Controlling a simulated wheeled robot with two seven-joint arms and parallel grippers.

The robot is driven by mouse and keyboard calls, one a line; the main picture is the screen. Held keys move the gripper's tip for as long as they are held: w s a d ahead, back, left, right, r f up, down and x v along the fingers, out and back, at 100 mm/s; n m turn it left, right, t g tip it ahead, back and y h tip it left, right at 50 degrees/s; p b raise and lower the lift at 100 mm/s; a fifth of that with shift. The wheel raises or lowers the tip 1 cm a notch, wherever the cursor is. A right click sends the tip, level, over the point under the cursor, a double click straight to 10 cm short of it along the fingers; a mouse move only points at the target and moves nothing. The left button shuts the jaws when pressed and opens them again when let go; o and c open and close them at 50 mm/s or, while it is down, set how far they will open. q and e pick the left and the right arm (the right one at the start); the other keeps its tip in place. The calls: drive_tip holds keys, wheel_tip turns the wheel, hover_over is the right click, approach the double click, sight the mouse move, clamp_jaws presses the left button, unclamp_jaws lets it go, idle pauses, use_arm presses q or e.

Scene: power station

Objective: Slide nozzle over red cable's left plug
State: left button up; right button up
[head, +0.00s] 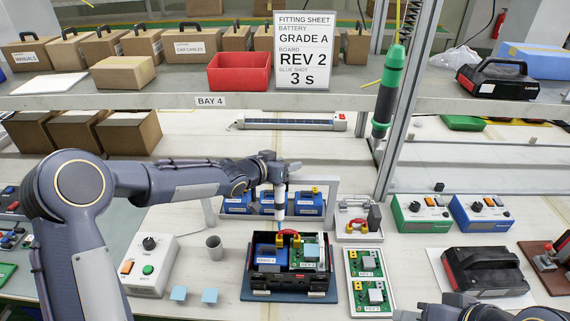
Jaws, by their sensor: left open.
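My left gripper (280,212) points straight down above the black open case (290,291). It is open; its small pale fingers are hard to make out, and I see nothing clearly held. A red cable (288,233) arches at the back of the case, just below the fingers. Its left plug is too small to make out. In the case are a blue battery (266,254) and a green REV 2 board (308,252). A green and black hanging tool (388,92) with a narrow lower end is right of the arm; I cannot tell whether it bears the nozzle.
A rack of blue batteries (237,204) stands behind the case. A small tray (359,232) with red and black parts and a tray of green boards (369,283) are to the right. A white control box (151,265) and a grey cup (214,248) are left. A shelf (330,101) crosses above.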

use_arm(q)
drive_tip(key=v, duration=0.7)
drive_tip(key=shift+s+a+r, duration=0.15)
drive_tip(key=shift+s+a, duration=0.05)
drive_tip(key=shift+s, duration=0.1)
drive_tip(key=s+a+r+n+g+y, duration=0.3)
drive_tip(key=s+a+y, duration=0.4)
drive_tip(key=s+a, duration=0.9)
drive_tip(key=s+d+f+n+g+h, duration=0.1)
drive_tip(key=s+n, duration=0.1)
drive_tip(key=s, duration=0.8)
drive_tip(key=s+d+f+n+g+h, duration=0.1)
drive_tip(key=s+f, duration=0.1)
drive_tip(key=s, duration=0.8)
drive_tip(key=shift+d+f+n, duration=0.2)
drive_tip(key=shift+f+n, duration=0.05)
drive_tip(key=shift+n, duration=0.15)
